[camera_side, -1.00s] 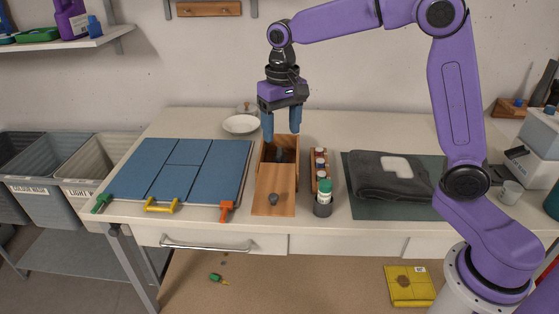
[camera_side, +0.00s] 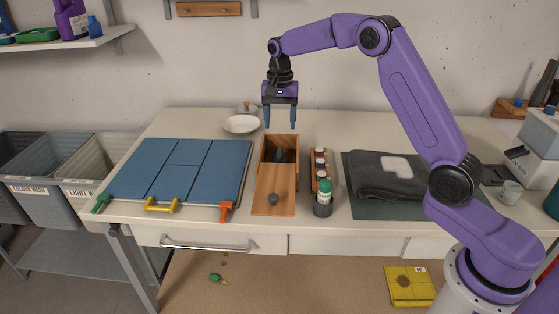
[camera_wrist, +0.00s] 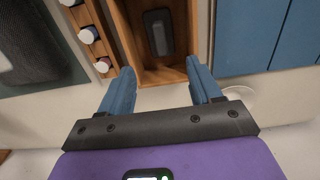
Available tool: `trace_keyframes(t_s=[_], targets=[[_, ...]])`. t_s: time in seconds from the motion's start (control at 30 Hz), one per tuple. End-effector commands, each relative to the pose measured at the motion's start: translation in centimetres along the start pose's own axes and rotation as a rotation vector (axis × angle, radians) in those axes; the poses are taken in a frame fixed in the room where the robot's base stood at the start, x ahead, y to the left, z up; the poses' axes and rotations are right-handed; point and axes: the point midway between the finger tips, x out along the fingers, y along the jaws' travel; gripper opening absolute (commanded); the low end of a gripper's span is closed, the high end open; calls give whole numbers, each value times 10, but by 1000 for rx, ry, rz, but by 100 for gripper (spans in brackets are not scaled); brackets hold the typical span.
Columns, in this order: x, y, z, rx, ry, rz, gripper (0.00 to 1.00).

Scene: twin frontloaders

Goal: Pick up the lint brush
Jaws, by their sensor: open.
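A dark grey oblong object (camera_side: 280,156), which looks like the lint brush, lies in the open back part of a wooden box (camera_side: 264,160). In the wrist view the dark object (camera_wrist: 158,32) lies on the box floor, with a raised long block on top. The box's wooden lid (camera_side: 272,197), with a dark knob (camera_side: 273,199), covers the front part. My gripper (camera_side: 280,124) points down above the back end of the box, open and empty. In the wrist view its blue fingers (camera_wrist: 160,68) are apart, with the object beyond them and nothing between them.
Blue panels (camera_side: 180,170) lie to the left. A white dish (camera_side: 240,124) sits behind. A folded dark cloth (camera_side: 385,178) lies on a green mat (camera_side: 365,211).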

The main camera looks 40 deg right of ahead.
Motion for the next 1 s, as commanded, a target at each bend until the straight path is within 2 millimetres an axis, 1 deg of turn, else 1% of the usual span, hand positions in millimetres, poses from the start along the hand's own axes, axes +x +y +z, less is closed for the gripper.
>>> trace_keyframes(t_s=[0.03,0.1,0.3,0.4,0.57,0.67,0.83,1.0], targets=[[11,1,0,0,-3,3,64],[24,1,1,-1,-3,3,64],[56,0,0,-1,-1,2,64],[65,0,1,-1,-1,1,64],[73,0,2,-2,-1,1,64],[84,0,4,-2,-2,2,64],[108,0,7,-1,-2,2,64],[120,-1,7,-1,-1,1,64]])
